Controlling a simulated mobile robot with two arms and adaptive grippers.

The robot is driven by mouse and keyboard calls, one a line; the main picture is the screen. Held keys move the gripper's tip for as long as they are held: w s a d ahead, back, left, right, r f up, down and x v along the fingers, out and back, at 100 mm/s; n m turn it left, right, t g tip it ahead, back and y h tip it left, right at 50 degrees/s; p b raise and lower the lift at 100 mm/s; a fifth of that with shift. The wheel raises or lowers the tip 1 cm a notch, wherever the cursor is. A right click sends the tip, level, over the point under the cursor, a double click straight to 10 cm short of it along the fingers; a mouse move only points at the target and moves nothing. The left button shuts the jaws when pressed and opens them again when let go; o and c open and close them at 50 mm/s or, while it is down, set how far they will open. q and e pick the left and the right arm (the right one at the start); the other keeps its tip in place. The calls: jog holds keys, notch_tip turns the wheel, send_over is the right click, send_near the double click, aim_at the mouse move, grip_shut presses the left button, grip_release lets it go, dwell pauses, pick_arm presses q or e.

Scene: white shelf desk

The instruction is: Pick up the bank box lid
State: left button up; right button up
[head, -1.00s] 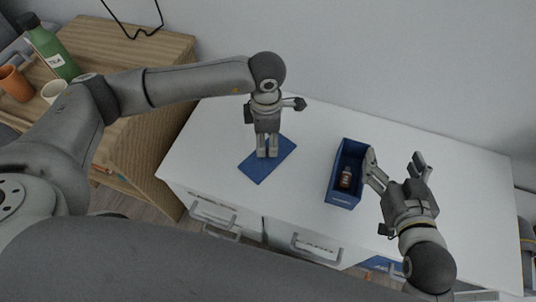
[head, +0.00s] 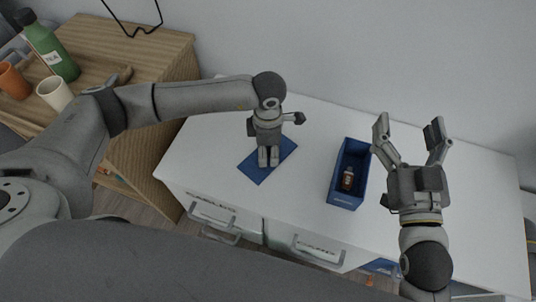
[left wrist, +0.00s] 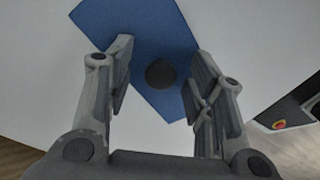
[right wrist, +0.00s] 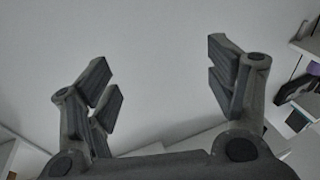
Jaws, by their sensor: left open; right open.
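The bank box lid (head: 252,168) is a flat blue rectangle on the white desk top, left of the blue box. My left gripper (head: 268,157) is open and points down over the lid, hiding part of it. In the left wrist view the lid (left wrist: 150,50) lies beneath and between the open fingers (left wrist: 160,85), with a dark round knob-like spot (left wrist: 160,72) on it. I cannot tell whether the fingers touch the lid. The blue bank box (head: 345,197) stands open with a small dark bottle (head: 347,178) inside. My right gripper (head: 408,140) is open and empty, right of the box.
The white desk (head: 300,235) has drawers with handles at its front. A wooden cabinet (head: 150,60) at left carries a green bottle (head: 50,45), a white cup (head: 54,94) and an orange cup (head: 14,80). A wall (head: 350,50) stands behind the desk.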

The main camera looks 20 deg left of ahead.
pick_arm(q)
jog(key=shift+c, duration=0.3)
grip_shut()
jog(key=shift+r, duration=0.1)
